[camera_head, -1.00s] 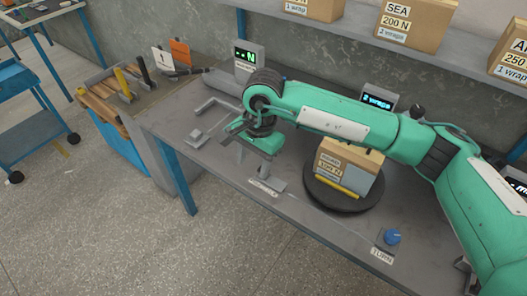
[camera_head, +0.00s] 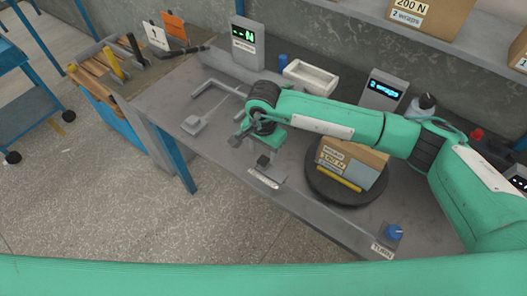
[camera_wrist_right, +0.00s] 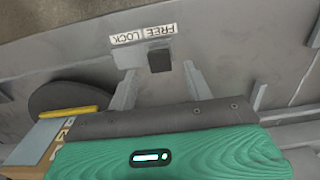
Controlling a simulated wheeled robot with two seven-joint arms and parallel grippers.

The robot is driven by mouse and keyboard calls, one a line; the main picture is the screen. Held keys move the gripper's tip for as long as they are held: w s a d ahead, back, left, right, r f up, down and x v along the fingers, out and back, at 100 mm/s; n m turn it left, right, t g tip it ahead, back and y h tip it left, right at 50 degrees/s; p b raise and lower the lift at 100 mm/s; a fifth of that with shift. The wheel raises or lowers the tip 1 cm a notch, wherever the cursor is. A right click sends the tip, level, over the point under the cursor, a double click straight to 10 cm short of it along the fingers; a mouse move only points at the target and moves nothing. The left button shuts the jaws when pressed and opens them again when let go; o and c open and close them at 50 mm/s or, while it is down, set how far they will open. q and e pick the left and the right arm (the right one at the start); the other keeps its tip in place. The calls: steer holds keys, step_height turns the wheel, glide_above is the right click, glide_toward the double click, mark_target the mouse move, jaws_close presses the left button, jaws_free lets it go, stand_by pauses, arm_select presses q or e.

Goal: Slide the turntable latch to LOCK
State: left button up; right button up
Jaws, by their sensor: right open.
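The turntable latch is a small dark knob (camera_head: 263,160) beside a pale label strip (camera_head: 264,181) near the table's front edge. In the right wrist view the knob (camera_wrist_right: 160,61) stands next to the FREE label (camera_wrist_right: 158,31), with the LOCK label (camera_wrist_right: 129,38) to its left. My right gripper (camera_wrist_right: 161,88) is open, with one finger on each side of the knob and visible gaps between. In the head view my right gripper (camera_head: 257,154) is low over the latch. The round dark turntable (camera_head: 330,190) carries a cardboard box (camera_head: 347,160). My left gripper is not in view.
A blue knob (camera_head: 393,232) sits at the front right. Behind my right arm are a white tray (camera_head: 311,77) and a display (camera_head: 384,91). A grey bracket (camera_head: 195,124) lies left of the latch. A green arm link of mine crosses the bottom.

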mark_target(267, 161)
step_height(267, 161, down, 2)
steer(key=shift+f, duration=0.4)
steer(key=shift+c, duration=0.4)
jaws_close()
steer(key=shift+s+d+f, duration=0.15)
steer(key=shift+s+d, duration=0.05)
steer(key=shift+d, duration=0.25)
steer(key=s+d+b, duration=0.2)
steer(key=shift+d, duration=0.4)
steer(key=shift+s+d+b, duration=0.3)
steer(key=shift+b, duration=0.1)
steer(key=shift+c, duration=0.7)
jaws_free()
steer(key=shift+o, duration=1.1)
steer(key=shift+d, duration=0.1)
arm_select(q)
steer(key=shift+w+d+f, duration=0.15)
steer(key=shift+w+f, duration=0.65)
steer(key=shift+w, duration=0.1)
